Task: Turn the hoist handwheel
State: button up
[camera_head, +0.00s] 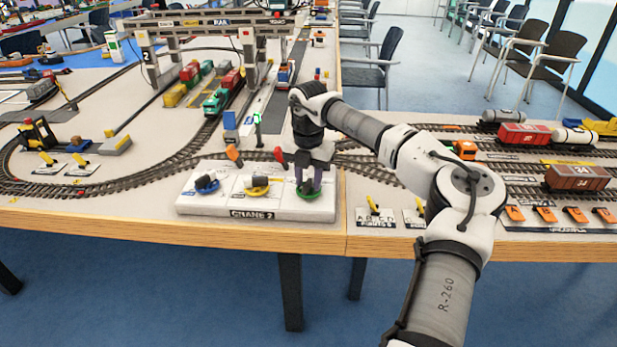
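The crane control panel (285,213), marked CRANE 2, lies near the table's front edge. It carries a blue handwheel (207,184) on the left, a yellow handwheel (256,190) in the middle and a green handwheel (308,197) on the right. The small labels beside them are too small to read, so I cannot tell which is the hoist. My gripper (308,186) points down over the green handwheel, with its fingertips at the wheel. The fingers hide much of that wheel and its knob. I cannot tell whether they grip it.
Points levers (375,212) and wagons (577,178) are at right.

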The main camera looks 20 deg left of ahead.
jog(key=shift+c, duration=0.4)
grip_shut()
jog(key=shift+n, duration=0.4)
jog(key=n+p, duration=0.1)
jog(key=n, duration=0.1)
jog(key=shift+r+n, duration=0.1)
jog(key=shift+n, duration=0.2)
jog(key=n+p, duration=0.1)
jog(key=n, duration=0.2)
jog(key=shift+n, duration=0.4)
jog(key=n+p, duration=0.1)
jog(key=n, duration=0.5)
jog(key=shift+w, duration=0.1)
jog(key=shift+n, duration=0.3)
